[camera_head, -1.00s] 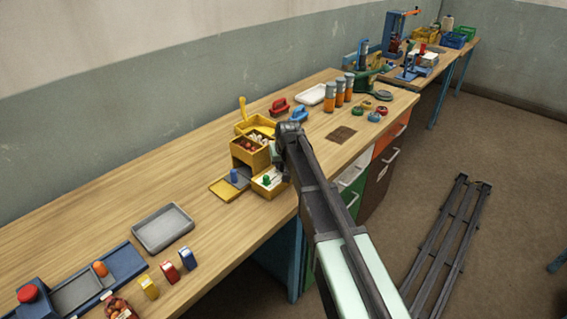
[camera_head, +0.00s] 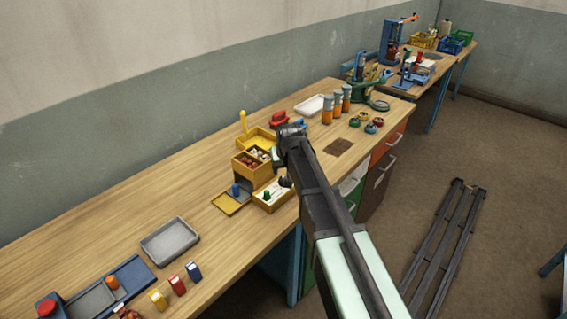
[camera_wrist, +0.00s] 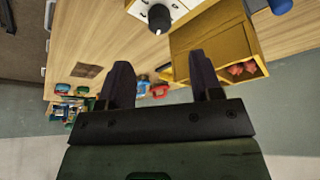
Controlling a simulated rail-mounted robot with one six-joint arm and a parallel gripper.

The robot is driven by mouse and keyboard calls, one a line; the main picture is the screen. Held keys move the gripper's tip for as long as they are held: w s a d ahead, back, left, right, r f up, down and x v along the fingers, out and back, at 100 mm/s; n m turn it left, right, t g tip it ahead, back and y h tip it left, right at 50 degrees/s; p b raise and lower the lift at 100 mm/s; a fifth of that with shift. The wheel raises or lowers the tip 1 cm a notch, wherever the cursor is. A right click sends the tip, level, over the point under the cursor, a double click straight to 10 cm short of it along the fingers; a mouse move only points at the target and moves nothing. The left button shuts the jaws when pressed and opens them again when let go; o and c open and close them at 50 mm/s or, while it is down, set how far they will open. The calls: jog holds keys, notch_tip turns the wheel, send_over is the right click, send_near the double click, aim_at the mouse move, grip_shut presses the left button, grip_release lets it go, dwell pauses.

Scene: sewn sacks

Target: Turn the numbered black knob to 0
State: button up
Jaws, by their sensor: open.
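The black knob (camera_wrist: 158,18) stands on a white-faced box at the top of the wrist view, with small dark marks beside it. Its number setting is too small to read. In the head view, the black knob (camera_head: 285,181) shows as a dark shape at the right end of the white panel (camera_head: 270,190), by a green knob (camera_head: 267,196). My gripper (camera_wrist: 162,70) is open, with nothing between its two dark fingers, and is apart from the knob. In the head view my arm's end is just behind the panel, hiding part of the bench.
A yellow box with compartments (camera_head: 239,167) stands close beside the panel; in the wrist view this yellow box (camera_wrist: 205,32) is near one finger. Orange-grey cylinders (camera_head: 327,110) stand behind.

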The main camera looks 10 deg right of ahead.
jog(key=v, duration=0.3)
jog(key=m+g+p, duration=0.1)
jog(key=m+p, duration=0.1)
send_over(283, 178)
jog(key=w+m+g, duration=0.1)
jog(key=m, duration=0.2)
jog(key=f+m+b, duration=0.2)
jog(key=f+b, duration=0.1)
jog(key=f+m+g+b, duration=0.1)
jog(key=f+m+b, duration=0.1)
jog(key=f+b, duration=0.2)
jog(key=s+f+m+g+b, duration=0.1)
jog(key=f+m+b, duration=0.1)
jog(key=f+b, duration=0.2)
jog(key=shift+f, duration=0.2)
jog(key=shift+r, duration=0.1)
jog(key=shift+s, duration=0.1)
